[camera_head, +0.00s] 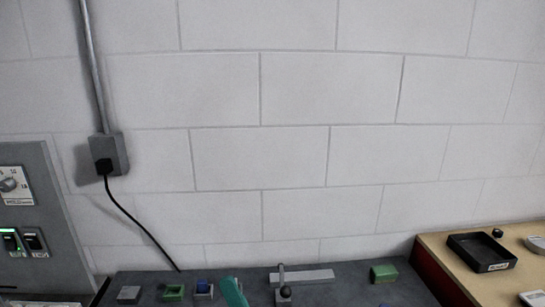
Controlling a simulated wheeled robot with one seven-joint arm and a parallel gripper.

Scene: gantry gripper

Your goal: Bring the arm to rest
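I cannot make out my arm or my gripper in the head view. A teal rounded piece (233,292) rises from the bottom edge, cut off by the frame; I cannot tell what it is. The dark grey bench top (350,280) runs along the bottom middle, with its near part out of frame.
On the bench are green blocks (384,273), a blue piece (204,288), a flat grey bar (310,276) and a small upright lever (283,285). A wooden table (450,255) at right holds a black tray (481,252). A grey switch panel (35,220) stands left. A cable (140,226) hangs from an outlet box (109,154).

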